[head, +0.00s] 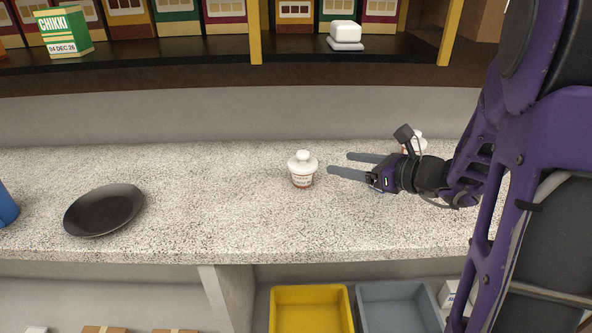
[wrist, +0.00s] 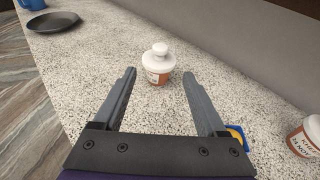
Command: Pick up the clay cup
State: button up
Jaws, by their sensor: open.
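A small brown clay cup with a white lid and a printed label (head: 302,172) stands upright on the speckled counter. It also shows in the wrist view (wrist: 158,68), ahead of my fingertips and between their lines. My gripper (head: 338,163) is open and empty, low over the counter, just right of this cup, with its fingers pointing left at it. Both fingers show in the wrist view (wrist: 159,76), with a gap between them and the cup. A second, similar lidded cup (head: 418,142) stands behind my wrist, partly hidden; it shows at the wrist view's right edge (wrist: 307,138).
A black plate (head: 105,210) lies on the counter (head: 220,215) at left, beside a blue mug (head: 5,207). A shelf behind holds boxes and a white butter-dish-like item (head: 345,35). Yellow (head: 310,312) and grey (head: 398,310) trays sit below. Counter between plate and cup is clear.

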aim_at(294, 158)
jog(key=b+x, duration=0.1)
jog(key=x, duration=1.5)
jog(key=shift+w+a+f, duration=0.2)
jog(key=shift+w+a, duration=0.1)
grip_shut()
